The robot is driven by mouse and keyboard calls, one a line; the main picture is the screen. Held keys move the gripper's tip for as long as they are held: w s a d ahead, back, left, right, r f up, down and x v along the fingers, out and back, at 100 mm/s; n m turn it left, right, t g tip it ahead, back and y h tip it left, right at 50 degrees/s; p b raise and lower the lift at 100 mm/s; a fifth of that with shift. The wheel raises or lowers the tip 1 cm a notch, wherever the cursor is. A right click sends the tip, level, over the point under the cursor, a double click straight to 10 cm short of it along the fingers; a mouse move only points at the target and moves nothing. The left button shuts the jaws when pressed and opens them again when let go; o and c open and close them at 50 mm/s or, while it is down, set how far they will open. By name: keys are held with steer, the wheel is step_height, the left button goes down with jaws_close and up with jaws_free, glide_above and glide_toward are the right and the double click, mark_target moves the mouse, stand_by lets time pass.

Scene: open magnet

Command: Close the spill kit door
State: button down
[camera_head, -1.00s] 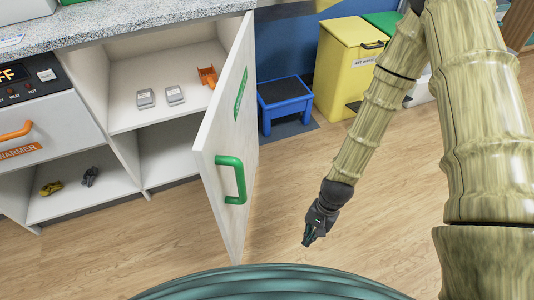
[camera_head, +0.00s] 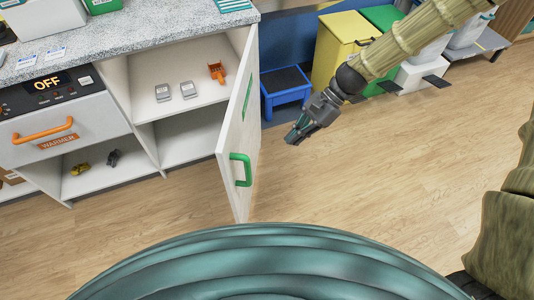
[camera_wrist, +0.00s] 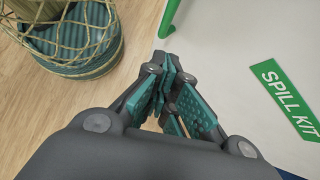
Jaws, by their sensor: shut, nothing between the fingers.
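The spill kit door (camera_head: 238,140) is a white panel standing wide open from the cabinet, with a green handle (camera_head: 241,169) on its outer face. In the wrist view the door (camera_wrist: 225,45) fills the right side, with a green "SPILL KIT" label (camera_wrist: 287,98) and part of the green handle (camera_wrist: 170,15) at the top. My gripper (camera_head: 292,138) is shut and empty, to the right of the door's outer face. In the wrist view the gripper's teal finger pads (camera_wrist: 175,105) appear in front of the door; whether they touch it cannot be told.
The open cabinet shelf (camera_head: 190,108) holds two small grey items and an orange one (camera_head: 216,71). A warmer drawer (camera_head: 60,130) is at left. A blue step stool (camera_head: 285,88) and a yellow bin (camera_head: 338,45) stand behind. The wood floor at right is clear.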

steer(key=s+a+f+p, duration=0.1)
steer(key=s+a+f, duration=0.3)
steer(key=a, duration=0.5)
steer(key=shift+s+a+f+p, duration=0.15)
steer(key=shift+a+f+p, duration=0.2)
steer(key=shift+f, duration=0.2)
stand_by(0.3)
